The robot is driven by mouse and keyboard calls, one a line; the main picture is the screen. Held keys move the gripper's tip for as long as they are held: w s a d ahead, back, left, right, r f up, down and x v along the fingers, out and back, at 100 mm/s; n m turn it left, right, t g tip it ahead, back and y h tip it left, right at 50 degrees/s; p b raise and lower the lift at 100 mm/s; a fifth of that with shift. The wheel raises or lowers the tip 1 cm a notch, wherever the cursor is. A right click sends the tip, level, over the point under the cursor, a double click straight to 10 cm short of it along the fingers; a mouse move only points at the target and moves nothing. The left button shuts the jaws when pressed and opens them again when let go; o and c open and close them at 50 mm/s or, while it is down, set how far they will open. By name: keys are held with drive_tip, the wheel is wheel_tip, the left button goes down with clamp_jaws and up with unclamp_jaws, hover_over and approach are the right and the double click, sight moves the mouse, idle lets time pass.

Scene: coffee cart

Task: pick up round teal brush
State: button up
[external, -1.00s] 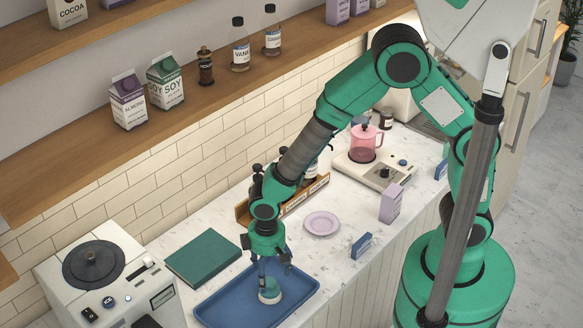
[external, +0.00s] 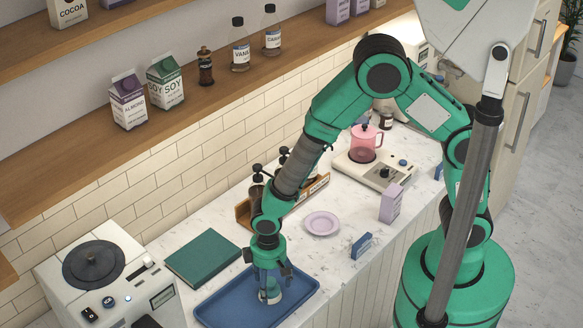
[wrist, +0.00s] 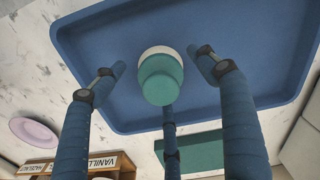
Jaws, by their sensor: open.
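The round teal brush (wrist: 161,80) has a teal top and a pale lower ring. It stands on the blue tray (wrist: 100,40), and in the external view the brush (external: 270,297) shows low between my fingers. My gripper (external: 268,290) is over the tray (external: 225,309), pointing down. In the wrist view my gripper (wrist: 158,65) is open, with two fingers on either side of the brush and a third finger below it in the picture. I see gaps between the two side fingers and the brush. Whether the third finger touches it I cannot tell.
A dark teal book (external: 204,257) lies beside the tray. A lilac plate (external: 322,223), a blue card holder (external: 361,245) and a wooden bottle rack (external: 243,214) are on the counter to the right and behind. A white machine (external: 105,280) stands left.

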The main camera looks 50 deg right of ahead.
drive_tip(key=shift+f, duration=0.5)
drive_tip(key=c, duration=1.2)
drive_tip(key=shift+r, duration=0.1)
drive_tip(key=shift+c, duration=0.2)
drive_tip(key=shift+r, duration=0.85)
drive_tip(key=shift+s+r, duration=0.1)
drive_tip(key=shift+r, duration=0.85)
drive_tip(key=s+d, duration=0.3)
drive_tip(key=s, duration=0.1)
drive_tip(key=s+d, duration=0.3)
drive_tip(key=s, duration=0.1)
drive_tip(key=s+d+r, duration=0.1)
drive_tip(key=s+d, duration=0.2)
drive_tip(key=s, duration=0.1)
drive_tip(key=shift+s+d+r, duration=0.1)
drive_tip(key=shift+s+d, duration=0.15)
drive_tip(key=shift+d, duration=0.15)
